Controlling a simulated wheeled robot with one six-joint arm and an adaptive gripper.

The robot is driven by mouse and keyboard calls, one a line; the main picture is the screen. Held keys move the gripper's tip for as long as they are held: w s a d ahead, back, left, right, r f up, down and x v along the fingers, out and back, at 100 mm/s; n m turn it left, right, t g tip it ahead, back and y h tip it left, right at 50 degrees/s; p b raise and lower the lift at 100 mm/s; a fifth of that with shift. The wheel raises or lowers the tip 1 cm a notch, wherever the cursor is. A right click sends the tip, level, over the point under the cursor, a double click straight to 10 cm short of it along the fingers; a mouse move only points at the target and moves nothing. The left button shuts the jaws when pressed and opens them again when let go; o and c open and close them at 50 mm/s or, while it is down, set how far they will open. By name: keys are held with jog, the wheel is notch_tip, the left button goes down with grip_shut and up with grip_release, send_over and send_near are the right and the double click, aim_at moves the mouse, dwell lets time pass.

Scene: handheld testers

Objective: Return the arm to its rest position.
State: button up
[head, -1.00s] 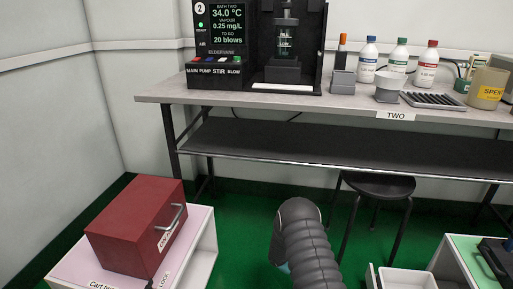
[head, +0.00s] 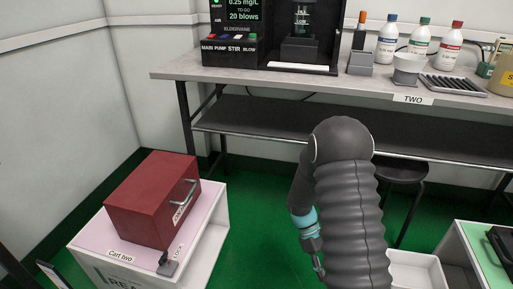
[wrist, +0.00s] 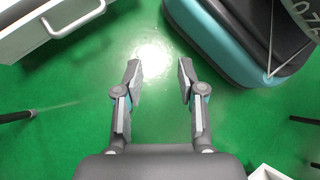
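My arm (head: 346,205) rises in the middle of the head view, bent at a rounded joint, with its far part hanging down on the left side. My gripper (wrist: 160,82) shows in the wrist view with its two fingers apart and nothing between them. It points down over the green floor (wrist: 70,105). In the head view the fingertips are mostly hidden behind my arm.
A cart (head: 205,244) with a red box (head: 150,203) stands at the left. The bench (head: 180,66) labelled TWO holds a black tester (head: 229,48), bottles and a tray. A stool (head: 405,172) stands under it. A green-topped cart (head: 470,237) is at the right.

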jog(key=s+a+r+m+t+y+p, duration=0.1)
jog(key=s+r+m+t+p, duration=0.1)
jog(key=r, duration=1.1)
jog(key=s+a+r+m+t+y+p, duration=0.2)
jog(key=s+r+t, duration=0.4)
jog(key=r, duration=0.8)
jog(key=s+a+r+m+t+y+p, duration=0.1)
jog(key=s+r+m+t, duration=0.4)
jog(key=r, duration=0.8)
jog(key=shift+s+a+r+m+y+p, duration=0.3)
jog(key=shift+s+a+p, duration=0.45)
jog(key=shift+p, duration=0.45)
